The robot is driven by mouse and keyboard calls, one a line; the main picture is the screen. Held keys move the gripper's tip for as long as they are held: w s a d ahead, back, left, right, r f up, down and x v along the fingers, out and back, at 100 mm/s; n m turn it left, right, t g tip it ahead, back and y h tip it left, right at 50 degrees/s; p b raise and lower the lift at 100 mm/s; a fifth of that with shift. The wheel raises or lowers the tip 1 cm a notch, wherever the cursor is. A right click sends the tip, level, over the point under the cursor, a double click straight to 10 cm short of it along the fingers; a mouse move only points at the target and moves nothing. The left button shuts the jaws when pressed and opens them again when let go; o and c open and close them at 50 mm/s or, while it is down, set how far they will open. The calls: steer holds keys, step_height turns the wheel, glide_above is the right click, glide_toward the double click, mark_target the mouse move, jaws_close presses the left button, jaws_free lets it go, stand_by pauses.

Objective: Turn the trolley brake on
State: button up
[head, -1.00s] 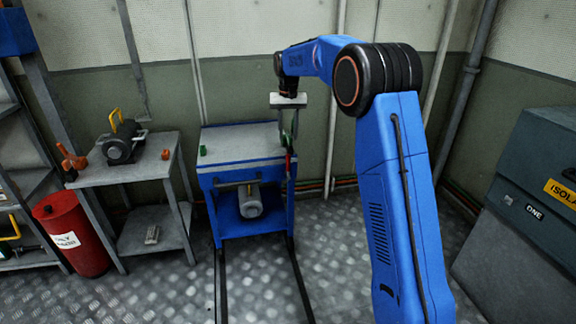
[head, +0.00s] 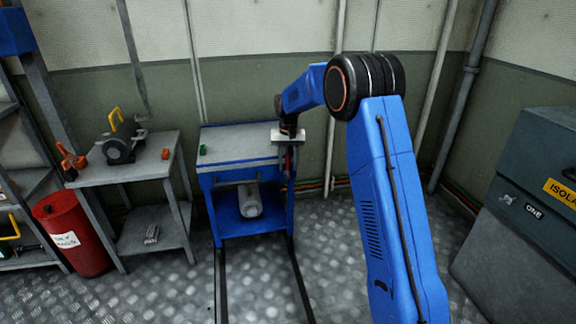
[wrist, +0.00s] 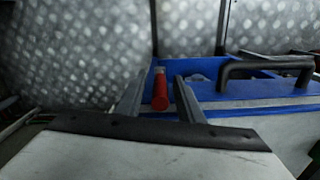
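The blue trolley (head: 250,158) with a grey top stands against the wall in the head view. Its red brake handle (wrist: 160,92) shows in the wrist view between my two fingers, with a visible gap on each side. In the head view the red handle (head: 287,163) is partly hidden by my gripper at the trolley's right front corner. My gripper (wrist: 157,86) is open, with its fingers pointing down around the handle. I cannot tell how deep the handle lies between the fingers.
A black bar handle (wrist: 265,68) on the trolley is close to the right of my fingers. A grey motor (head: 250,200) sits on the lower shelf. A bench (head: 125,163), red bin (head: 72,235) and grey cabinet (head: 520,215) stand at the sides. The floor between is clear.

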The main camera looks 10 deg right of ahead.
steer(key=shift+f, duration=0.15)
steer(key=shift+c, duration=0.7)
jaws_close()
steer(key=shift+d, duration=0.15)
steer(key=d+f+y, duration=0.4)
steer(key=d+y, duration=0.2)
steer(key=y, duration=0.8)
steer(key=shift+f, duration=0.25)
steer(key=shift+d, duration=0.1)
